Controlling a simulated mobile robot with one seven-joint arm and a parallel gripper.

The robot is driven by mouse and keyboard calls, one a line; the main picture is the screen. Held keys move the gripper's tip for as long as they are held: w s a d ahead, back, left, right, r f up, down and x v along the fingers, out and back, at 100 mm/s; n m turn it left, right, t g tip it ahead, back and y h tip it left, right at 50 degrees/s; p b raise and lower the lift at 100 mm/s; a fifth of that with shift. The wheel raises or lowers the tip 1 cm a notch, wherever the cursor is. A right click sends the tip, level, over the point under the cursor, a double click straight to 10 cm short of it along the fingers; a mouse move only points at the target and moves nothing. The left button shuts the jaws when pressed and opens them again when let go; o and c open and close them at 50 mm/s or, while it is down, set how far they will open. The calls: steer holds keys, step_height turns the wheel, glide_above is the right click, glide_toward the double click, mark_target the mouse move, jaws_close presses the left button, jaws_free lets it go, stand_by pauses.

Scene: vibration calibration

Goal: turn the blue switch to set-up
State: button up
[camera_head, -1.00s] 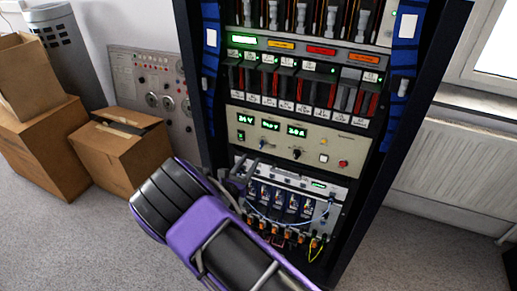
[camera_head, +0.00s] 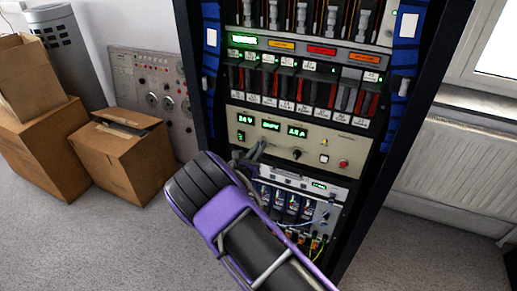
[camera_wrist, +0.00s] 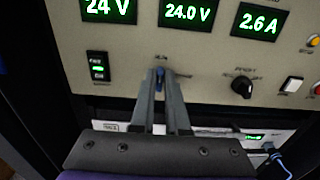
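The blue switch (camera_wrist: 159,82) is on the beige power panel (camera_wrist: 215,60), below its middle display. In the wrist view, my gripper's (camera_wrist: 159,76) two grey fingers stand on either side of the switch, with only a narrow gap between them. I cannot tell whether they press on it. The fingers hide much of the switch and part of the small label print around it, so its set position is not readable. In the head view my gripper (camera_head: 258,150) reaches to the panel's lower left part and covers the switch.
Right of the switch are a black knob (camera_wrist: 241,86), a white button (camera_wrist: 291,84) and a red button (camera_head: 343,163). A lit green rocker (camera_wrist: 97,68) is at left. Below is a module row with cables (camera_head: 300,205). Cardboard boxes (camera_head: 128,160) stand on the floor at left.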

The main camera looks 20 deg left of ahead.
jaws_close()
steer(key=shift+m+b, duration=0.3)
steer(key=shift+m, duration=0.1)
steer(key=m+b, duration=0.1)
steer(key=m, duration=0.4)
steer(key=m+b, duration=0.2)
steer(key=m, duration=0.4)
steer(key=m+b, duration=0.1)
steer(key=m, duration=0.5)
steer(key=shift+d+f+b, duration=0.35)
steer(key=shift+b, duration=0.05)
steer(key=o, duration=0.5)
jaws_free()
